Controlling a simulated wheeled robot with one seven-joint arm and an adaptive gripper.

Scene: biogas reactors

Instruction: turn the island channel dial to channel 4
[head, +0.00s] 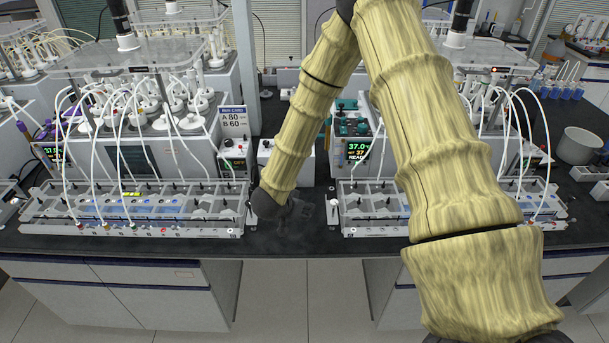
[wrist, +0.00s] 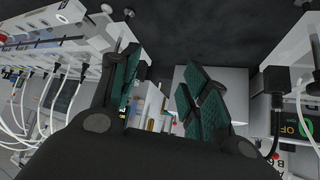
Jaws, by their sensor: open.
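The channel dial cannot be told for certain in either view. A small white box (head: 268,150) with a dark knob-like spot stands at the back of the bench between the two reactor stations, partly behind my arm. My gripper is hard to make out in the head view, dark against the black bench at the end of my arm. In the wrist view my gripper (wrist: 163,92) is open, with green-padded fingers spread apart and nothing held between them. A pale boxy surface and small coloured items show beyond the gap, too small to identify.
A left rack (head: 130,228) and a right rack (head: 352,229) with tubes flank a bare strip of black bench (head: 300,240). A display (head: 357,150) reads 37.0. The wrist view shows a black plug (wrist: 274,80) and cable at right.

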